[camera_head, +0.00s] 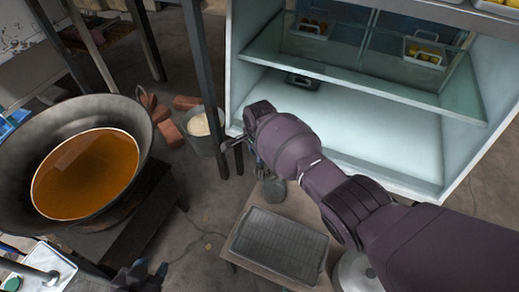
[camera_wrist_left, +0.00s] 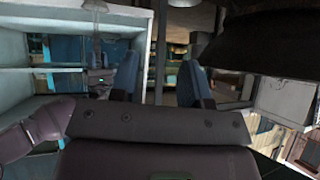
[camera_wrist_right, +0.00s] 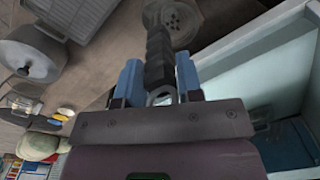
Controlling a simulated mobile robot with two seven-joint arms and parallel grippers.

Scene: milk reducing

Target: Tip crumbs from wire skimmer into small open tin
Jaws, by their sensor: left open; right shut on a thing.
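My right gripper (camera_head: 248,142) reaches across from the right, in front of the white cabinet. In the right wrist view its blue fingers (camera_wrist_right: 158,85) are shut on a dark, ridged handle (camera_wrist_right: 158,50). A round grey piece with holes (camera_wrist_right: 180,20) shows beyond this handle; it looks like the wire skimmer's head, and I cannot make out crumbs. A small grey-green container (camera_head: 275,188), perhaps the tin, stands on the low table below the right gripper. My left gripper (camera_head: 140,278) is at the bottom edge. Its fingers (camera_wrist_left: 158,80) are open and empty in the left wrist view.
A large wok (camera_head: 140,115) of brown liquid stands at left. A bucket (camera_head: 205,135) with pale contents is beside a dark post (camera_head: 203,60). A grey ridged tray (camera_head: 280,245) lies on the low table (camera_head: 235,235). The glass-shelved cabinet (camera_head: 400,150) fills the upper right.

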